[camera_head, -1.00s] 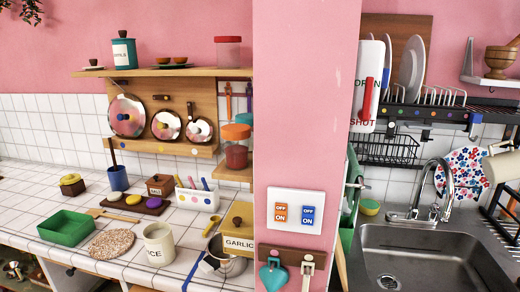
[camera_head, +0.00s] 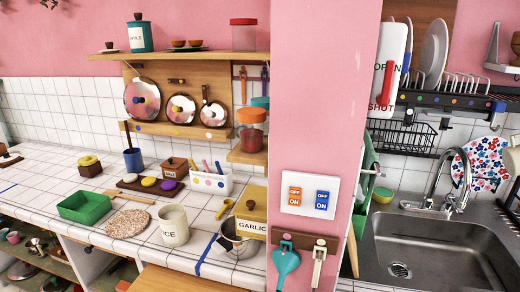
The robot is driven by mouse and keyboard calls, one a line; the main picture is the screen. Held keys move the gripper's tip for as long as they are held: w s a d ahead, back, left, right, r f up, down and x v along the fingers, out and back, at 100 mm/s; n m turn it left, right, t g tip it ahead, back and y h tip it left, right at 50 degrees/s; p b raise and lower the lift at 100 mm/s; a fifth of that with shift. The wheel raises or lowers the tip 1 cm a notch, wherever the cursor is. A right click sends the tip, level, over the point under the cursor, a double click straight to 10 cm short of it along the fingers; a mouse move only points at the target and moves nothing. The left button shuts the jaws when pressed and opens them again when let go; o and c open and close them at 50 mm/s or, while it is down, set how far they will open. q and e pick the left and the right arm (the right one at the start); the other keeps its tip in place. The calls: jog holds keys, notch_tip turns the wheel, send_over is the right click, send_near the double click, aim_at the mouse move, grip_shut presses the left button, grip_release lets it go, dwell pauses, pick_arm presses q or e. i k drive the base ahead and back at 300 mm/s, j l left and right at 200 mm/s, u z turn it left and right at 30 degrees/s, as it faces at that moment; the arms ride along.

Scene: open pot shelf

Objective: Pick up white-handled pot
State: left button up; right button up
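Neither of my grippers is in view. Several small metal pots and bowls stand on the open shelf (camera_head: 62,268) under the counter at the lower left. One dark pot (camera_head: 36,246) there is small and partly shaded. I cannot tell which of these has a white handle.
The tiled counter (camera_head: 60,172) holds a green tray (camera_head: 84,208), a round cork mat (camera_head: 128,224), a white rice canister (camera_head: 174,226) and a utensil box (camera_head: 211,184). A pink pillar (camera_head: 322,130) separates it from the sink (camera_head: 430,250). The counter's left part is mostly bare.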

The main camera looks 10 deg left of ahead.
aim_at(235, 248)
jog(key=i+j+u, duration=0.1)
jog(key=u, duration=1.25)
jog(key=z, duration=0.7)
jog(key=j+z, duration=0.25)
jog(key=z, duration=0.2)
jog(key=k+j+z, duration=0.15)
jog(key=z, duration=0.3)
jog(key=k+j+z, duration=0.1)
jog(key=j+z, duration=0.15)
jog(key=z, duration=0.25)
jog(key=k+j+z, duration=0.15)
jog(key=z, duration=0.3)
jog(key=k+j, duration=0.2)
jog(key=i+j, duration=0.3)
